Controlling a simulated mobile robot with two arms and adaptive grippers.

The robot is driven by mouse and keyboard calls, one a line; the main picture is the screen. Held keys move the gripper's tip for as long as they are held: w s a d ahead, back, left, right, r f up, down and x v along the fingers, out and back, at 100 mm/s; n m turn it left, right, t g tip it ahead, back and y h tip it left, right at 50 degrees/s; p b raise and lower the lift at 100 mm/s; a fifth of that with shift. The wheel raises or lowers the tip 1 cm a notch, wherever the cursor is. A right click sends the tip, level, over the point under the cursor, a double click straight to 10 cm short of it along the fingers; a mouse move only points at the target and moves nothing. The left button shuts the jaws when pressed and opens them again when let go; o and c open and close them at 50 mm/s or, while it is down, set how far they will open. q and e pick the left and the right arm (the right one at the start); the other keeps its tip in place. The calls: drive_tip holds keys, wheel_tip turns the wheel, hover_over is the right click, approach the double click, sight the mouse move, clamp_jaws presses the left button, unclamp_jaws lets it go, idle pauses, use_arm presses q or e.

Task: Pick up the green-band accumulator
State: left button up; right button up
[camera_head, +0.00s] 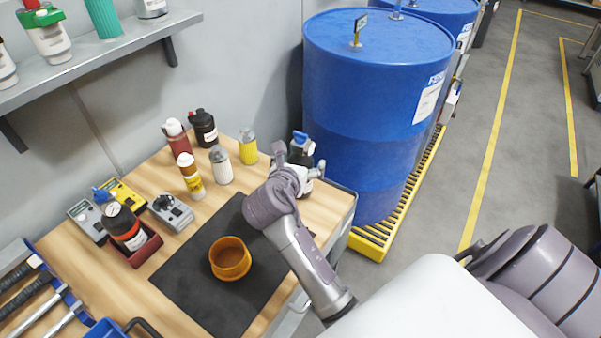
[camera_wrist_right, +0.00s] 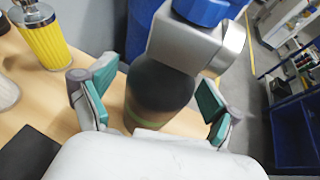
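The green-band accumulator is a dark, rounded bottle with a metal block and blue knob on top. In the right wrist view its body (camera_wrist_right: 158,97) stands upright between the fingers, with a green band low on it. In the head view its top (camera_head: 301,149) shows at the right end of the wooden table, partly hidden by my gripper. My right gripper (camera_wrist_right: 150,103) is open, one teal-padded finger on each side of the body. A gap shows at the left finger; contact at the right one is unclear. In the head view the right gripper (camera_head: 292,178) is at the accumulator. My left gripper is not in view.
A yellow bottle (camera_head: 248,146) and white bottle (camera_head: 221,166) stand left of the accumulator. An orange bowl (camera_head: 230,272) sits on a black mat (camera_head: 185,278). Blue drums (camera_head: 370,110) stand behind the table's right end. A shelf (camera_head: 110,55) overhangs the left.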

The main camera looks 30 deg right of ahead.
clamp_jaws()
drive_tip(key=shift+r, duration=0.15)
